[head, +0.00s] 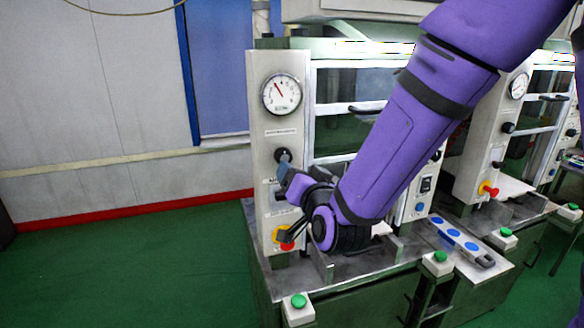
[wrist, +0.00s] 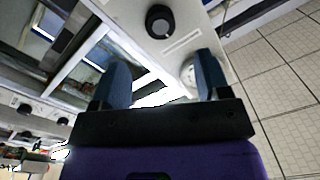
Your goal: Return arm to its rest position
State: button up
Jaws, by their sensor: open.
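My purple arm reaches down from the upper right in the head view. My gripper (head: 285,183) is by the left control panel (head: 283,122) of the near machine, below a black knob (head: 283,155) and above a red and yellow button (head: 286,238). In the wrist view my gripper (wrist: 160,85) shows two dark blue fingers set apart, with nothing between them. The black knob also shows ahead in the wrist view (wrist: 159,21). I cannot tell whether a finger touches the panel.
A round gauge (head: 281,94) sits high on the panel. Green buttons (head: 298,301) line the bench's front edge. A tray with blue discs (head: 453,233) lies at right. A second machine (head: 490,140) stands further right. Green floor (head: 130,270) at left is clear.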

jog(key=shift+v, duration=0.9)
jog(key=s+d+r+n+g+h, duration=0.1)
jog(key=s+d+r+g, duration=0.2)
jog(key=d, duration=0.4)
jog(key=s+d+r+n+g+h, duration=0.1)
jog(key=s+d+r+g+h, duration=0.2)
jog(key=d, duration=0.4)
jog(key=s+d+r+g, duration=0.1)
jog(key=s+d+g, duration=0.2)
jog(key=s+d, duration=0.3)
jog(key=s+d+r+g+h, duration=0.1)
jog(key=s+d, duration=0.5)
jog(key=s, duration=0.6)
jog(key=shift+r+g, duration=0.5)
jog(key=shift+g, duration=0.6)
